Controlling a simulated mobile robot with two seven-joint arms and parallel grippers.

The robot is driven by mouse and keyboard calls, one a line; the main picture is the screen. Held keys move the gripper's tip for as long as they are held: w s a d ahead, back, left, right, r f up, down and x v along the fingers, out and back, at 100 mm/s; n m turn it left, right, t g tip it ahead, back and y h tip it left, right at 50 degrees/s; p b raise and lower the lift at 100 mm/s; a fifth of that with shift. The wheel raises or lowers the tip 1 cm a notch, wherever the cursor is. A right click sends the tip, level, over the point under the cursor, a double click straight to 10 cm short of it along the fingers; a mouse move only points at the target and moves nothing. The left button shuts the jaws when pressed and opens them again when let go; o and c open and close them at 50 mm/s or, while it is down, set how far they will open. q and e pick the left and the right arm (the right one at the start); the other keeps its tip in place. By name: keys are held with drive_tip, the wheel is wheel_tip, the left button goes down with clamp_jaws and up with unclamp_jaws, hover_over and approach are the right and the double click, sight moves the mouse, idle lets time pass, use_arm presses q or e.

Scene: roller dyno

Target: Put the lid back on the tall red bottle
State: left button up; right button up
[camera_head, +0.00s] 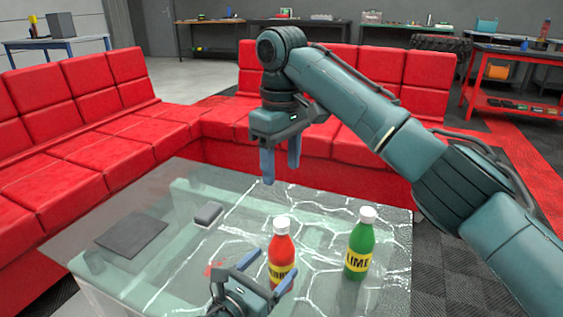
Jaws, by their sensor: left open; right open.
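The red bottle (281,246) stands upright on the glass table (180,190), with a yellow label partly hidden by my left gripper. A white lid (282,223) shows on top of its neck; how firmly it sits I cannot tell. My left gripper (277,262) is open at the bottle's lower body, its fingers reaching in on either side; contact is unclear. My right gripper (281,172) is open and empty, pointing down above the table's far side, higher in the picture than the bottle.
A green bottle (359,247) with a white cap and a yellow lime label stands right of the red one. A dark flat square (132,233) and a small dark block (208,213) lie on the table's left. Red sofas (90,150) border the table's left and far sides.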

use_arm(q)
drive_tip(key=v, duration=0.9)
drive_tip(key=shift+b, duration=0.45)
drive_tip(key=shift+r, duration=0.15)
